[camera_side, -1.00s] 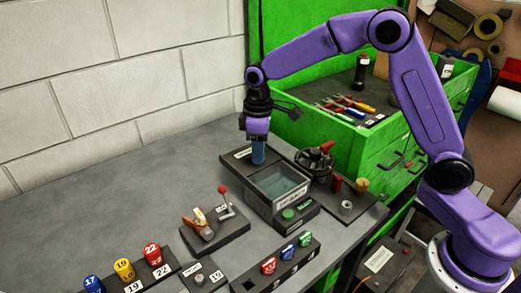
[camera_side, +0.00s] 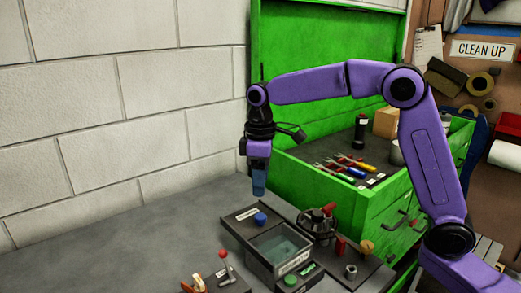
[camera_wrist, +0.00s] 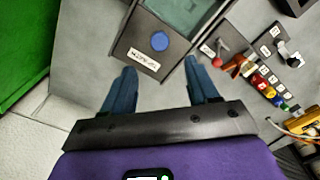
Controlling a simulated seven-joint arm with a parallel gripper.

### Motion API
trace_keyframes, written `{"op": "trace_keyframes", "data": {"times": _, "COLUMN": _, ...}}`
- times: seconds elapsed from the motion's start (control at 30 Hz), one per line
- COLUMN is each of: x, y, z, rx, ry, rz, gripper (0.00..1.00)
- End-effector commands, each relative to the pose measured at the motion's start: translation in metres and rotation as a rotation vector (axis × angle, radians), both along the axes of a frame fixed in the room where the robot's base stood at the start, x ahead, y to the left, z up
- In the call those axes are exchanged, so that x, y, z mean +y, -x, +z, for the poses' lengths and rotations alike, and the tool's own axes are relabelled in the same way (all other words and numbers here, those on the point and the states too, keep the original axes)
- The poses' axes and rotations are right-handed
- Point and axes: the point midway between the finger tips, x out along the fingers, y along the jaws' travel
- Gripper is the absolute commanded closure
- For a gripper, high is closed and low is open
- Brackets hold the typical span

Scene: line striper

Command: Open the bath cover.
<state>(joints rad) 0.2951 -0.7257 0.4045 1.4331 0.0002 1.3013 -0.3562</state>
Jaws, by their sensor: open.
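The bath (camera_side: 292,266) is a dark box on the grey bench, with a greenish inside showing in the side view. A dark plate with a blue knob (camera_side: 260,219) and a white label, apparently the bath cover (camera_side: 240,214), lies at the bath's back end, off the greenish area. The wrist view shows the blue knob (camera_wrist: 160,41) and the cover's label (camera_wrist: 143,59) ahead of the fingers. My gripper (camera_side: 259,191) hangs pointing down above the knob, apart from it. Its two blue fingers are spread and empty in the wrist view (camera_wrist: 158,68).
A valve with a red handle (camera_side: 322,220) stands right of the bath. A red-knobbed lever (camera_side: 224,256) is to its left front. The green tool cabinet (camera_side: 330,190) stands behind. The bench left of the bath is clear up to the white block wall (camera_side: 110,120).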

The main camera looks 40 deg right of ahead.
Motion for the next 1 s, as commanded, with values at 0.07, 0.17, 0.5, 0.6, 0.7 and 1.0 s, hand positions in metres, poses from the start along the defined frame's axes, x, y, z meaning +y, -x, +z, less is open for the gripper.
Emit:
{"op": "trace_keyframes", "data": {"times": 0.07, "x": 0.001, "y": -0.001, "z": 0.018, "rx": -0.005, "ry": -0.002, "rz": 0.000, "gripper": 0.41}}
{"op": "trace_keyframes", "data": {"times": 0.17, "x": 0.001, "y": -0.001, "z": 0.038, "rx": -0.005, "ry": -0.002, "rz": -0.001, "gripper": 0.41}}
{"op": "trace_keyframes", "data": {"times": 0.5, "x": 0.000, "y": 0.000, "z": 0.075, "rx": -0.001, "ry": -0.001, "rz": 0.000, "gripper": 0.41}}
{"op": "trace_keyframes", "data": {"times": 0.6, "x": 0.000, "y": 0.000, "z": 0.077, "rx": -0.001, "ry": -0.001, "rz": 0.000, "gripper": 0.41}}
{"op": "trace_keyframes", "data": {"times": 0.7, "x": 0.000, "y": 0.000, "z": 0.077, "rx": -0.001, "ry": -0.001, "rz": 0.000, "gripper": 0.41}}
{"op": "trace_keyframes", "data": {"times": 1.0, "x": 0.000, "y": 0.000, "z": 0.077, "rx": -0.001, "ry": -0.001, "rz": 0.000, "gripper": 0.41}}
